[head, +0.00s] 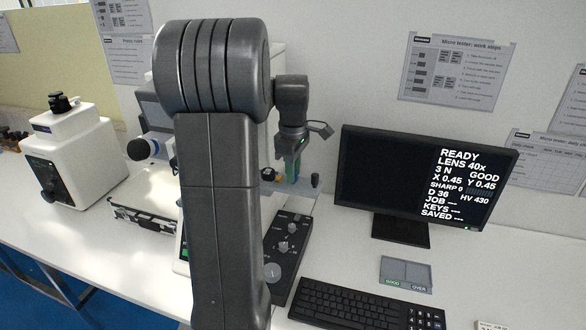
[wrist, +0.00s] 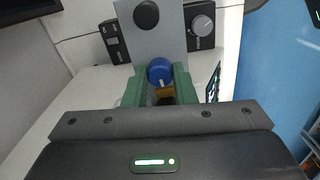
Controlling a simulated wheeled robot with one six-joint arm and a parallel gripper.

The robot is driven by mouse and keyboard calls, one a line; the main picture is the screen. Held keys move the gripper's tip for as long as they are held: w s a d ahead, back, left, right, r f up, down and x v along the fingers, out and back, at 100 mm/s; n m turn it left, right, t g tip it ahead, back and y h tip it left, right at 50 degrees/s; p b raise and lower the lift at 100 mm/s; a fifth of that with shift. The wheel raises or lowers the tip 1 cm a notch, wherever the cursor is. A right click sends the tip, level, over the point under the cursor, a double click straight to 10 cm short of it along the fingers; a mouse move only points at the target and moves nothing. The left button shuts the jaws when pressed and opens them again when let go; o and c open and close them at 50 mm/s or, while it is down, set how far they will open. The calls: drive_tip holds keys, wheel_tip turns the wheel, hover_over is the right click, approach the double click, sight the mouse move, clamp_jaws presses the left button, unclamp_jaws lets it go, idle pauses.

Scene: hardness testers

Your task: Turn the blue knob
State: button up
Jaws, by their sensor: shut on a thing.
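The blue knob (wrist: 160,70) sits between the two green fingers of my gripper (wrist: 159,76) in the wrist view. It has a pale mark on its lower edge, and an orange-brown piece shows just below it. The fingers are shut on the knob, one on each side. In the head view my gripper (head: 291,168) points down at the tester behind my arm, and a bit of blue shows at its fingertips. My arm hides most of the tester there.
A monitor (head: 425,185) reading READY stands at the right, with a keyboard (head: 355,305) in front. A dark control panel (head: 283,250) lies beside my arm. A grey knob (wrist: 202,25) is near the blue one.

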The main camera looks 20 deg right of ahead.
drive_tip(key=shift+n, duration=1.8)
drive_tip(key=o, duration=1)
drive_tip(key=shift+r, duration=0.15)
wheel_tip(320, 180, up, 14)
drive_tip(key=b, duration=0.1)
drive_tip(key=shift+f, duration=0.2)
